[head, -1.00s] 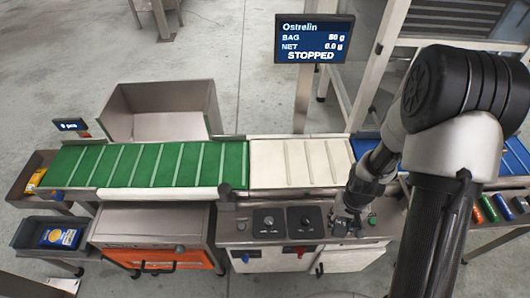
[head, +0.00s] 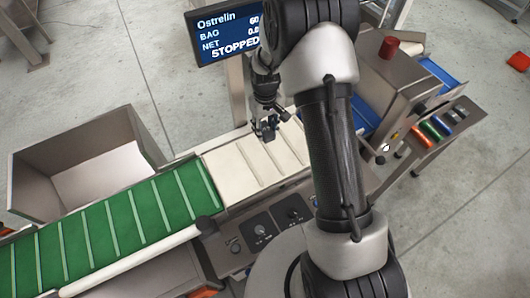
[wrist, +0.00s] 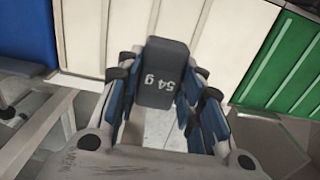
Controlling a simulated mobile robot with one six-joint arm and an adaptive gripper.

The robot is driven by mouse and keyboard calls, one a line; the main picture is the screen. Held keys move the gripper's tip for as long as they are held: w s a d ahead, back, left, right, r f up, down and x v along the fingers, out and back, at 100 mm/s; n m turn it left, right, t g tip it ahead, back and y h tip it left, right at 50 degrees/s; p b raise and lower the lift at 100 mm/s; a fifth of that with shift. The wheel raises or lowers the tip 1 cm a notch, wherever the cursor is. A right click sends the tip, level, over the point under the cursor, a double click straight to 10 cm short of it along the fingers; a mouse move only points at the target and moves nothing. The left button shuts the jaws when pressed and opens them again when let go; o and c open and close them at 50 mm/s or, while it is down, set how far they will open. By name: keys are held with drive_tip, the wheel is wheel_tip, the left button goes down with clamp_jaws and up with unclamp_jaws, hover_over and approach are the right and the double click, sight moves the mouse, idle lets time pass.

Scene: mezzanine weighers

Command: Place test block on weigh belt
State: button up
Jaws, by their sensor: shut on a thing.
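The test block is a dark grey block marked "54 g" (wrist: 165,72) in the wrist view. My gripper (wrist: 165,112) is shut on it, with its blue-padded fingers on both sides. In the head view my gripper (head: 268,127) is over the white weigh belt (head: 232,178), which has raised cross ribs. The weigh belt also fills the upper middle of the wrist view (wrist: 220,45). Whether the block touches the belt cannot be told.
The green belt (head: 120,222) adjoins the weigh belt on the left, a blue belt (head: 440,72) lies to the right. A display reading STOPPED (head: 222,35) stands behind. A steel bin (head: 70,165) is at left. Coloured blocks (head: 432,132) lie on a right-hand shelf.

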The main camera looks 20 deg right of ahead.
sight(265, 156)
wheel_tip(265, 156, down, 14)
drive_tip(key=b, duration=0.3)
drive_tip(key=shift+w+f, duration=0.1)
drive_tip(key=shift+f, duration=0.1)
drive_tip(key=shift+r, duration=0.1)
drive_tip(key=o, duration=0.6)
drive_tip(key=shift+f, duration=0.2)
drive_tip(key=o, duration=0.4)
drive_tip(key=shift+o, duration=0.2)
